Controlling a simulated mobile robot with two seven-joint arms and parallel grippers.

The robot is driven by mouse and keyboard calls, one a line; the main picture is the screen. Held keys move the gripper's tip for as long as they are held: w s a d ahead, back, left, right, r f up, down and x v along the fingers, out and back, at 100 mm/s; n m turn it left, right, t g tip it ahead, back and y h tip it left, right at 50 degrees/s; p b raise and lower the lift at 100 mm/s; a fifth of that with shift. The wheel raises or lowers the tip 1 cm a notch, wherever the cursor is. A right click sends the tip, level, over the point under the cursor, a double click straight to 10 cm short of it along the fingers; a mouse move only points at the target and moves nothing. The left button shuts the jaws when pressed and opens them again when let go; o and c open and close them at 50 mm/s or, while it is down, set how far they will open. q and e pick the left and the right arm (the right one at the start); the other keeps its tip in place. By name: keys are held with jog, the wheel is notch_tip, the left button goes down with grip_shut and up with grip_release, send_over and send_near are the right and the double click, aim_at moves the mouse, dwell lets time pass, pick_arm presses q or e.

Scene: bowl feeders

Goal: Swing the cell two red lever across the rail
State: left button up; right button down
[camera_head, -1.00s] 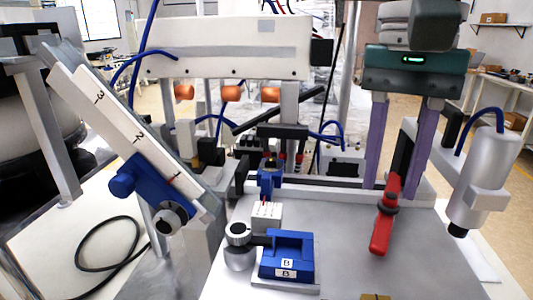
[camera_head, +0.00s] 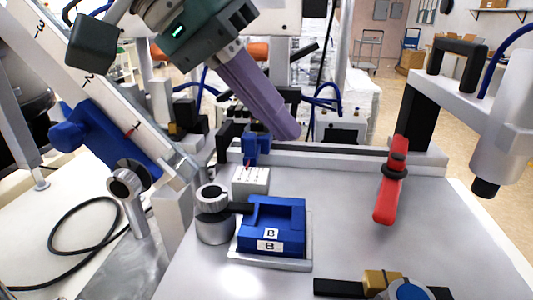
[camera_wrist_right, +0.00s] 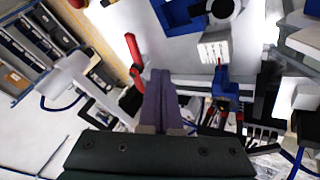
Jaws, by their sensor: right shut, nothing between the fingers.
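The red lever (camera_head: 389,190) stands at the right side of the grey plate, leaning slightly, with a black ring near its top. It also shows in the right wrist view (camera_wrist_right: 134,55). A dark-topped rail (camera_head: 345,155) runs along the plate's back edge; the lever is at its right end. My right gripper (camera_head: 287,134) hangs from above, tilted, its purple fingers together and empty. It is left of the lever and apart from it in the head view. In the right wrist view the fingers (camera_wrist_right: 161,80) are shut beside the lever. My left gripper is out of view.
A blue block marked B (camera_head: 272,218) sits on the plate beside a round metal knob (camera_head: 213,215). A grey cylinder on a bracket (camera_head: 503,130) stands right of the lever. A sloped white track (camera_head: 95,85) is at left. The plate between block and lever is clear.

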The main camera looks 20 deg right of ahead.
aim_at(394, 171)
jog(key=p+x, duration=0.2)
jog(key=x, duration=0.6)
jog(key=shift+s+d+f+p, duration=0.2)
jog(key=shift+d+p, duration=0.1)
jog(key=shift+p, duration=0.05)
jog(key=shift+s+d+r+p, duration=0.25)
jog(key=shift+s+d+p, duration=0.3)
jog(key=shift+s+p, duration=0.4)
jog(key=shift+s+d+p, duration=0.15)
jog(key=shift+d+p, duration=0.1)
jog(key=shift+p, duration=0.05)
jog(key=shift+s+d+f, duration=0.25)
jog(key=shift+s, duration=0.15)
